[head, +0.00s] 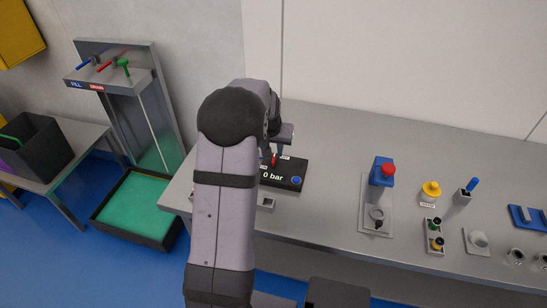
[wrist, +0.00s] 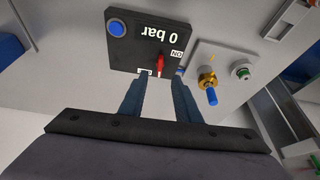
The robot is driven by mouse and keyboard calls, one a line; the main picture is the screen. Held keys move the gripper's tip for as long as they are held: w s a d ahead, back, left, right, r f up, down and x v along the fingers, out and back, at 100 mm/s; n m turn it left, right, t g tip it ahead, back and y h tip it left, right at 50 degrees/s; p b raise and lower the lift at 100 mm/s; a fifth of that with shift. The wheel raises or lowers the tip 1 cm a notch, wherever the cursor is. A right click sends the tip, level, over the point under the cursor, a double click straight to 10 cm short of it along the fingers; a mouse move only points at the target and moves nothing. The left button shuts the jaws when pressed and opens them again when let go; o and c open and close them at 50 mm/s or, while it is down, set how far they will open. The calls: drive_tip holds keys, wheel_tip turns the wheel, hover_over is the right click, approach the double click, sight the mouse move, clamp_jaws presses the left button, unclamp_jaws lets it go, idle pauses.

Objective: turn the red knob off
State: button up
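The red knob (wrist: 161,69) sits on a black panel (wrist: 126,50) that reads "0 bar". The panel has a blue button (wrist: 117,28), an ON label and a second label partly covered by my left finger. In the head view the knob (head: 274,160) stands on the panel (head: 294,172) below my gripper (head: 278,152). My gripper (wrist: 161,78) is open, its two fingertips to either side of the knob with gaps visible. I cannot tell which label the knob points to.
Beside the panel is a plate with a brass fitting with a blue end (wrist: 209,84) and a green-ringed part (wrist: 242,71). On the bench stand a blue box with a red button (head: 382,172), a yellow button (head: 431,190) and a blue-handled switch (head: 466,192).

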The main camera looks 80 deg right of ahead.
sight(274, 158)
drive_tip(key=shift+n, duration=0.3)
drive_tip(key=shift+f, duration=0.15)
drive_tip(key=shift+p+x, duration=1.4)
drive_tip(key=shift+x, duration=2.15)
drive_tip(key=shift+c, duration=0.6)
clamp_jaws()
